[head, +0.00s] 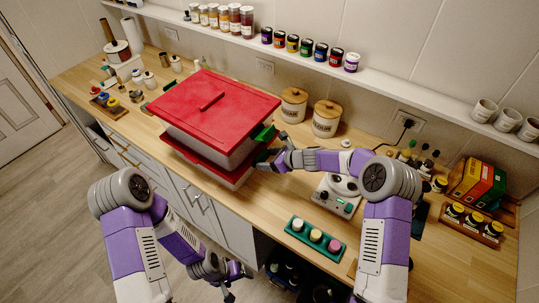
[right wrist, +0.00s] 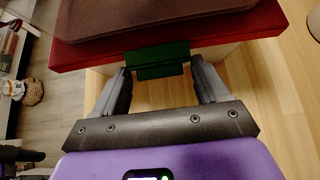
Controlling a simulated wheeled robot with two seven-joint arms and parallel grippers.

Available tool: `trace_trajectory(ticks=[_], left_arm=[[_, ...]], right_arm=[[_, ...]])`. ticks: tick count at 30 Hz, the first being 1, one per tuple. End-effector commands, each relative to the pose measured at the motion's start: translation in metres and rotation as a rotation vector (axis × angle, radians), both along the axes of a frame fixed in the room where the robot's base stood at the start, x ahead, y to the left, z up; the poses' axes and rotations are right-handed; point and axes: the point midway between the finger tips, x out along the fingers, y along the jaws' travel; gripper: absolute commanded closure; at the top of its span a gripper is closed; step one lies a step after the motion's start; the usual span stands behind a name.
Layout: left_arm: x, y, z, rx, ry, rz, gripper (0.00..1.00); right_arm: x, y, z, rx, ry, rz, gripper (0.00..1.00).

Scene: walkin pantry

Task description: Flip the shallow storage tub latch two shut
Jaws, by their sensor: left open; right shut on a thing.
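Two storage tubs with red lids are stacked on the counter. The upper tub (head: 220,105) is larger in view, with a green latch (head: 264,133) on its right side. The lower, shallow tub (head: 232,179) sits beneath it; its red lid (right wrist: 235,28) fills the top of the right wrist view. A green latch (right wrist: 158,58) is on that lid's edge. My right gripper (right wrist: 162,72) has one finger at each end of this latch and is shut on it. In the head view my right gripper (head: 264,160) hides that latch. My left gripper (head: 236,280) is open and empty, low beside the counter front.
Two canisters (head: 326,118) stand behind the tubs. A white scale-like appliance (head: 337,196) and a green tray of jars (head: 316,240) are to the right. Jars line the wall shelf (head: 380,77). The floor (head: 50,205) at left is clear.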

Motion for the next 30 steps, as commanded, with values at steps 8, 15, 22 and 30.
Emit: trace_trajectory(ticks=[8,15,22,30], left_arm=[[0.000,0.000,0.004,0.000,0.000,0.000,0.21],[0.000,0.000,0.004,0.000,0.000,0.000,0.21],[0.000,0.000,0.004,0.000,0.000,0.000,0.21],[0.000,0.000,0.003,0.000,0.000,0.000,0.21]], right_arm=[[-0.001,0.000,-0.003,-0.010,0.010,0.000,0.56],[-0.001,0.000,-0.003,-0.010,0.010,0.000,0.56],[-0.001,0.000,-0.002,-0.008,0.009,0.000,0.21],[-0.006,-0.010,0.008,-0.008,0.006,-0.003,0.21]])
